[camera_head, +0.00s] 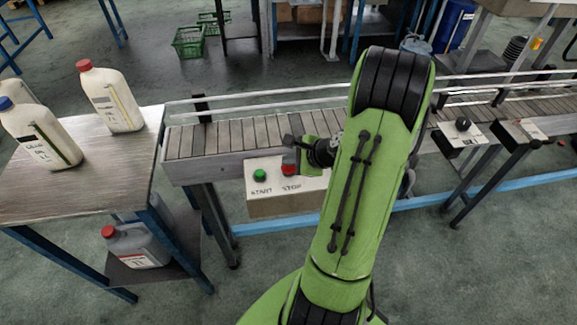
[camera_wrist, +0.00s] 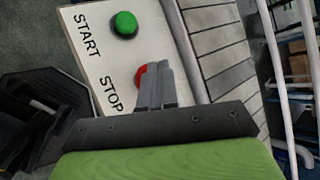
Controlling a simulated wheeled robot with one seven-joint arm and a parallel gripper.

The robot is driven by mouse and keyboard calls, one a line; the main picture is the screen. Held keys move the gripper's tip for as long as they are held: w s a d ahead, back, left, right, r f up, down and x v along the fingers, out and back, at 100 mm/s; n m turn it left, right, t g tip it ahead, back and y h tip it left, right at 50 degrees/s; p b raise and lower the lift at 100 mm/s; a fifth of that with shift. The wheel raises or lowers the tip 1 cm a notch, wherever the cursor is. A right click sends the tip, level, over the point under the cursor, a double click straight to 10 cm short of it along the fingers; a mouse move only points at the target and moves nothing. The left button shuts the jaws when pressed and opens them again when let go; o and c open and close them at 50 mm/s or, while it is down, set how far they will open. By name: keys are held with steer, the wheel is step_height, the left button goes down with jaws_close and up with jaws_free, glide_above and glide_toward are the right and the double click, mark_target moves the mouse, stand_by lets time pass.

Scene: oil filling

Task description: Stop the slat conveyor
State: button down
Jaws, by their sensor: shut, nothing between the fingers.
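The slat conveyor (camera_head: 245,132) runs across the head view, and its slats (camera_wrist: 222,65) also show in the wrist view. A pale control box (camera_head: 262,205) on its near side carries a green START button (camera_head: 260,175) and a red STOP button (camera_head: 289,169). In the wrist view the green button (camera_wrist: 124,25) is clear, while the red button (camera_wrist: 140,75) is partly hidden by my fingers. My gripper (camera_wrist: 155,72) is shut and empty, with its fingertips over the red button. I cannot tell whether they touch it.
A table (camera_head: 90,180) at left holds white bottles, one with a red cap (camera_head: 112,98). A grey bottle (camera_head: 135,245) stands on its lower shelf. Another control box (camera_head: 460,140) with a black knob is at right. Green crates (camera_head: 189,41) lie on the floor behind.

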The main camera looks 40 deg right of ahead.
mark_target(292, 169)
steer(key=shift+f+b, duration=0.4)
steer(key=shift+f, duration=0.1)
stand_by(0.5)
steer(key=shift+r, duration=0.1)
steer(key=shift+r+p, duration=0.85)
steer(key=shift+p, duration=0.05)
steer(key=shift+r, duration=0.15)
step_height(292, 169, up, 5)
steer(key=p, duration=0.4)
steer(key=shift+p, duration=0.4)
steer(key=shift+s+d, duration=0.1)
